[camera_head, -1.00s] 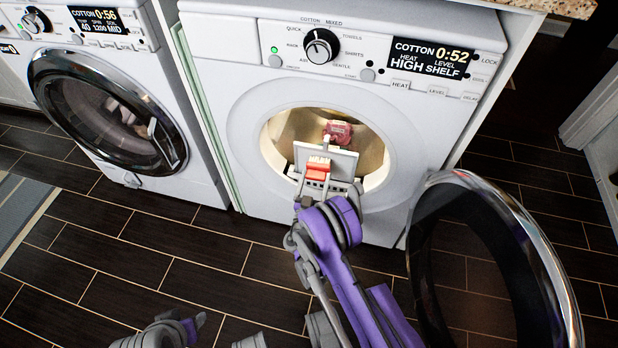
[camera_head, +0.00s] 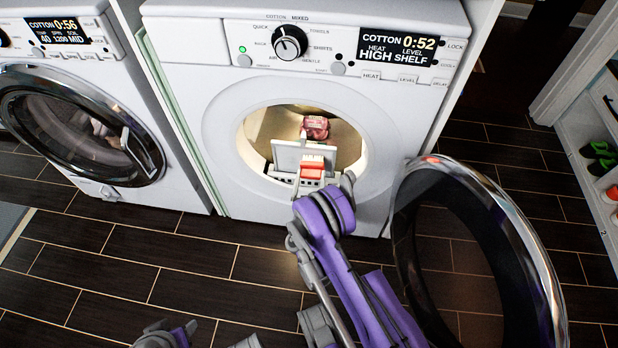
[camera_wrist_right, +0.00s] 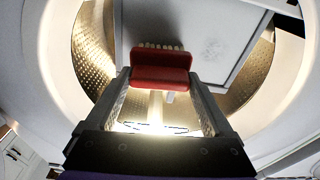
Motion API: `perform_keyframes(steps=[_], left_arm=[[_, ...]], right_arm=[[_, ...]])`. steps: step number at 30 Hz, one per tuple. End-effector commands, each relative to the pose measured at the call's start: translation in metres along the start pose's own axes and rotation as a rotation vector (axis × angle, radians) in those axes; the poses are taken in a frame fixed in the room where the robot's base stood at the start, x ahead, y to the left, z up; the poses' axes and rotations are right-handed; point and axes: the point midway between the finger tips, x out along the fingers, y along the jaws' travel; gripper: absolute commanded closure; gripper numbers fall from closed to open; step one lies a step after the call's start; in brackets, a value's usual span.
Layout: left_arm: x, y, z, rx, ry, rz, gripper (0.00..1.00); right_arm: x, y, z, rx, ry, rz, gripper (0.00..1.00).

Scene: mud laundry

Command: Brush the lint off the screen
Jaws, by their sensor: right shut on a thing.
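The screen (camera_head: 285,156) is a flat grey panel standing tilted in the open mouth of the right-hand machine. In the right wrist view, the screen (camera_wrist_right: 240,32) carries a faint grey patch of lint (camera_wrist_right: 213,50), right of the brush. My right gripper (camera_head: 311,176) is shut on a red brush (camera_head: 312,163) with pale bristles. In the right wrist view, the brush (camera_wrist_right: 160,70) sits between the fingers with its bristles toward the screen's lower part; I cannot tell whether they touch. Only part of my left arm shows at the bottom edge; its fingers are out of view.
The machine's round door (camera_head: 405,215) stands open at the right, close to my right arm. A shelf with shoes (camera_head: 600,150) is at far right.

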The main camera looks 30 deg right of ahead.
Motion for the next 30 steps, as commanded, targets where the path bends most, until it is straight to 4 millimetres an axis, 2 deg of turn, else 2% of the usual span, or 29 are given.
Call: perform_keyframes(steps=[10,12,19,30], left_arm=[[0.000,0.000,0.000,0.000,0.000,0.000,0.50],[0.000,0.000,0.000,0.000,0.000,0.000,0.50],[0.000,0.000,0.000,0.000,0.000,0.000,0.50],[0.000,0.000,0.000,0.000,0.000,0.000,0.50]], right_arm=[[0.004,-0.029,-0.001,0.000,-0.001,-0.004,0.57],[0.004,-0.034,-0.002,-0.001,-0.001,-0.004,0.73],[0.004,-0.041,-0.002,-0.001,-0.001,-0.003,0.74],[0.003,-0.069,-0.005,-0.001,-0.001,-0.002,0.74]])
